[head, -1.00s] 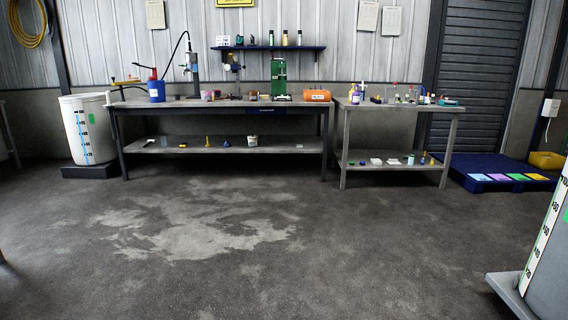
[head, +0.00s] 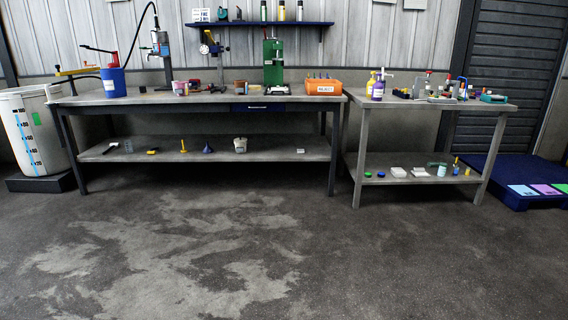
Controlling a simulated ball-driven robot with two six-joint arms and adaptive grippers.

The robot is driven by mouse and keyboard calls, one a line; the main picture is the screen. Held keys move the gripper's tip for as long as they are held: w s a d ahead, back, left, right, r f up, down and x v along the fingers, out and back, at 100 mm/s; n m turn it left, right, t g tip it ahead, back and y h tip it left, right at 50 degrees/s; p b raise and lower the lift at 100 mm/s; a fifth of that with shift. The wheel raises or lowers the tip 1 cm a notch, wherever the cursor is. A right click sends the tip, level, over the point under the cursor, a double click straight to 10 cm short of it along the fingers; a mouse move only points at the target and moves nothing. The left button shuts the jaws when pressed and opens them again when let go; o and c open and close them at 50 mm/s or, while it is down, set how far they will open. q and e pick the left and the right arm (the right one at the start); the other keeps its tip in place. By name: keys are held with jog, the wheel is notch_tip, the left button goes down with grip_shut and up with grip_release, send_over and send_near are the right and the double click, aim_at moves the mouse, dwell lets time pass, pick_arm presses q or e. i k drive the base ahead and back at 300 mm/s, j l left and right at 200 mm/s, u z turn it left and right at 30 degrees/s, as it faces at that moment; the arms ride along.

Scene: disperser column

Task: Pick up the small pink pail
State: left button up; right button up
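A small pink pail-like container (head: 178,87) stands on the top of the long grey workbench (head: 215,100), left of the middle. It is small in the view, so its handle and fine shape cannot be made out. Small dark and reddish items stand close to its right. Neither of my grippers shows in the head view.
A blue bucket (head: 113,82) stands left of the pink container, and an orange bin (head: 323,87) is at the bench's right end. A second table (head: 430,102) adjoins on the right. A white drum (head: 33,132) stands at the left. The floor (head: 270,250) ahead is clear.

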aim_at(182, 88)
jog(key=i, duration=2.45)
jog(key=i+z, duration=0.3)
jog(key=i+j+z, duration=0.25)
jog(key=u, duration=0.5)
jog(key=i+u, duration=0.15)
jog(key=u, duration=0.35)
jog(key=i+u, duration=0.1)
jog(key=u, duration=0.4)
jog(key=i+j, duration=0.2)
jog(key=i+z, duration=0.05)
